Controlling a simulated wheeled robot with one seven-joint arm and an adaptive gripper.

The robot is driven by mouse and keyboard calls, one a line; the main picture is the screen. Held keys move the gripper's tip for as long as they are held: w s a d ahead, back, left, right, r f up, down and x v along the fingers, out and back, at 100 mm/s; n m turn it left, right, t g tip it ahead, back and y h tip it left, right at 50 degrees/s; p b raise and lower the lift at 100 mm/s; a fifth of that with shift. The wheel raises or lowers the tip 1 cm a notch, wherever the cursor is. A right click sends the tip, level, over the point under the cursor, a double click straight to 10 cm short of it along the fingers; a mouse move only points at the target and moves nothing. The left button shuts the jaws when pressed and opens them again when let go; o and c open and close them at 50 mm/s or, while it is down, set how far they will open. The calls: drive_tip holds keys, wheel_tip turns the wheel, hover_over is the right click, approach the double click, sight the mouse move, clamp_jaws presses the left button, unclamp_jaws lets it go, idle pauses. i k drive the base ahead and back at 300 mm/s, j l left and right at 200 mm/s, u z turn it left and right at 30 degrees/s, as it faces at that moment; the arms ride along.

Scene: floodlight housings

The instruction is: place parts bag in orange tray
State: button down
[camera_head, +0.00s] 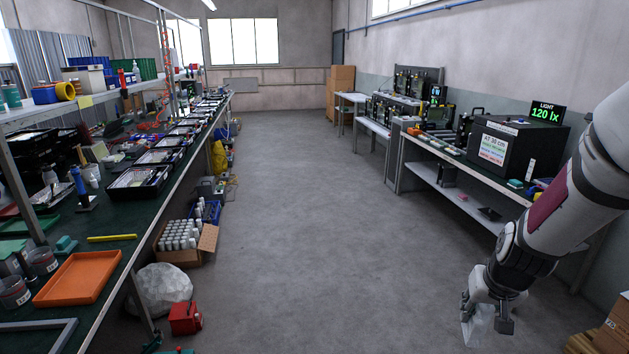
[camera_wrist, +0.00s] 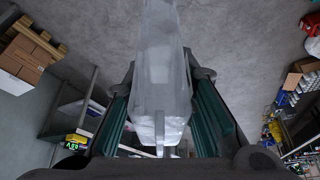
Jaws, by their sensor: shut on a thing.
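The orange tray (camera_head: 79,278) lies on the green top of the left workbench, near its front edge, and looks empty. My gripper (camera_head: 487,318) is low at the right of the head view, over the floor and far from the tray. It is shut on a clear parts bag (camera_head: 478,331), which hangs down from the fingers. In the wrist view the translucent bag (camera_wrist: 160,85) is between the two green-padded fingers of my gripper (camera_wrist: 165,115). The bag's contents are hard to make out.
Beside the tray are a yellow strip (camera_head: 111,238), grey cans (camera_head: 14,292) and a grey frame (camera_head: 40,335). A carton of white bottles (camera_head: 182,238), a clear sack (camera_head: 160,289) and a red box (camera_head: 185,318) stand on the floor by the bench. The middle floor is clear.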

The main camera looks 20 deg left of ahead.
sight(80, 294)
drive_tip(key=i+j+u, duration=0.1)
drive_tip(key=i+u, duration=0.35)
drive_tip(key=i+l+u, duration=0.1)
drive_tip(key=i+u, duration=0.35)
drive_tip(key=i+l+u, duration=0.25)
drive_tip(key=i+u, duration=0.2)
drive_tip(key=i, duration=0.15)
drive_tip(key=i+j+u, duration=0.1)
drive_tip(key=i+u, duration=0.15)
drive_tip(key=i, duration=0.15)
drive_tip(key=i+u, duration=0.3)
drive_tip(key=i, duration=0.15)
